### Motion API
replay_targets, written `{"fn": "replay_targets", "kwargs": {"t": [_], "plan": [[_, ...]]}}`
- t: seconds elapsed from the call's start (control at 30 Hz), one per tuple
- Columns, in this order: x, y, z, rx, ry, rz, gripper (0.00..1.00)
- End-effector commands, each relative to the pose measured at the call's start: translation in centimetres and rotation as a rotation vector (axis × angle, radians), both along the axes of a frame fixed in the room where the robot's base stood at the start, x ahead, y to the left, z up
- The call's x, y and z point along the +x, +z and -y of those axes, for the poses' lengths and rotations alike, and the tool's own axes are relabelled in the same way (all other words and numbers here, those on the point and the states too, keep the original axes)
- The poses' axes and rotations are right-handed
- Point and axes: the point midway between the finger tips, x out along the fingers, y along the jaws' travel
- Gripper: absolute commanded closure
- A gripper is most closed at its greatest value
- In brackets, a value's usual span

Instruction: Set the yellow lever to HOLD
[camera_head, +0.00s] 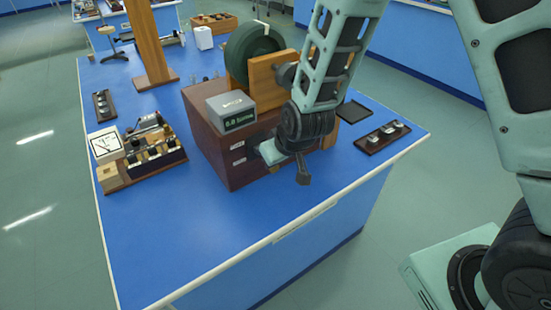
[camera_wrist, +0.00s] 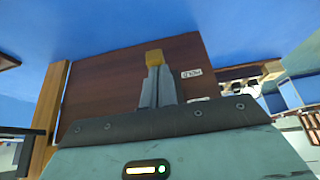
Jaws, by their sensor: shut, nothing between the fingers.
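The yellow lever (camera_wrist: 154,58) shows in the wrist view as a small yellow block against the brown wooden box (camera_wrist: 105,85). My gripper (camera_wrist: 157,72) is shut and empty. Its grey fingertips are right at the lever and cover part of it; I cannot tell whether they touch. A white label (camera_wrist: 192,73) with upside-down lettering is on the box face, just right of the lever.
A grey display box (camera_head: 231,110) and a dark green wheel (camera_head: 252,45) in a wooden mount are on the brown box. A meter board (camera_head: 150,160) lies left, and a dark tray of small parts (camera_head: 382,137) lies right. The blue bench front (camera_head: 190,265) is clear.

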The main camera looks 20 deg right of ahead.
Motion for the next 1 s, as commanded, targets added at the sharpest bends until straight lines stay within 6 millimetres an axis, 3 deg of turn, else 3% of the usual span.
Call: {"fn": "replay_targets", "kwargs": {"t": [0.07, 0.7, 1.0], "plan": [[-0.1, -0.9, 0.0, -0.001, 0.001, -0.002, 1.00], [-0.1, 1.2, 0.1, -0.001, 0.000, -0.003, 1.00], [-0.1, 1.2, 0.1, -0.002, 0.000, -0.003, 1.00]]}}
